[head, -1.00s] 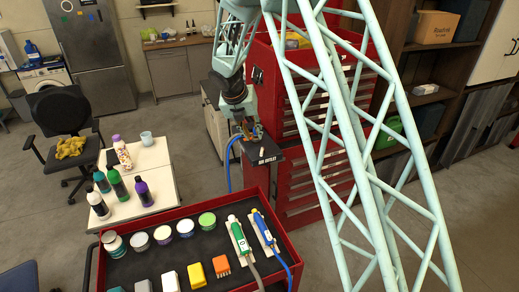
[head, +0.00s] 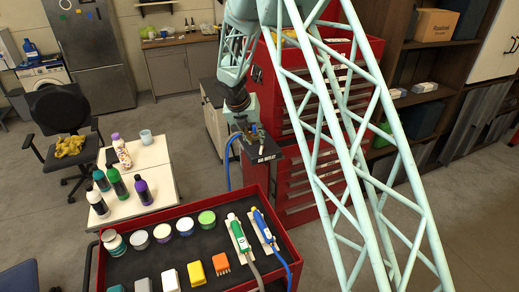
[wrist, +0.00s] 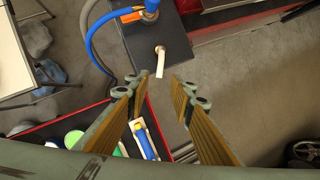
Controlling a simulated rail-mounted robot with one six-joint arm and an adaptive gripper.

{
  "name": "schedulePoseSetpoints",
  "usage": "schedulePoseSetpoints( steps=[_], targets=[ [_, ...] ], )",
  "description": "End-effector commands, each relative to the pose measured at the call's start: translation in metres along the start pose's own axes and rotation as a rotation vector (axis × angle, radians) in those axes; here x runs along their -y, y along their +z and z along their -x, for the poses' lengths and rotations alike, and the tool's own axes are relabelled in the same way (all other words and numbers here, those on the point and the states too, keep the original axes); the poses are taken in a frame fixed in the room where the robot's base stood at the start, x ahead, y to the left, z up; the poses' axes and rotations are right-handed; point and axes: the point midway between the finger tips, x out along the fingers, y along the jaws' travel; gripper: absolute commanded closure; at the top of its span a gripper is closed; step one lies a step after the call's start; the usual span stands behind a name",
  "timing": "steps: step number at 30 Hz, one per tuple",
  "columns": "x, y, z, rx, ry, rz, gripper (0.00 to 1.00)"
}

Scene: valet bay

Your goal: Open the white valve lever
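The white valve lever (wrist: 160,62) shows in the wrist view as a short white bar. It sticks out from a round fitting on a dark box (wrist: 172,38). In the head view the box is the black block labelled "AIR OUTLET" (head: 266,158); the lever is not clear there. My gripper (wrist: 158,88) is open and empty in the wrist view. Its two fingers stand apart on either side of and just below the lever's free end in the picture, with no visible contact. In the head view my gripper (head: 246,128) is small, just above the block.
A blue hose (wrist: 96,45) with an orange-and-blue connector (wrist: 134,14) joins the box beside the lever. A red tool cabinet (head: 298,190) stands right behind the block. A red-rimmed cart (head: 284,228) with jars, brushes and two tools is in front.

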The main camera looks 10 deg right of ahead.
Motion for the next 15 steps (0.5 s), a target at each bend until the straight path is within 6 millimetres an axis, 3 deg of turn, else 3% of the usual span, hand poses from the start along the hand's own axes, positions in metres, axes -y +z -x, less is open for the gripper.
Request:
schedulePoseSetpoints(
  steps=[15],
  targets=[
    [0.0, -0.001, -0.057, -0.001, 0.0, 0.001, 0.78]
  ],
)
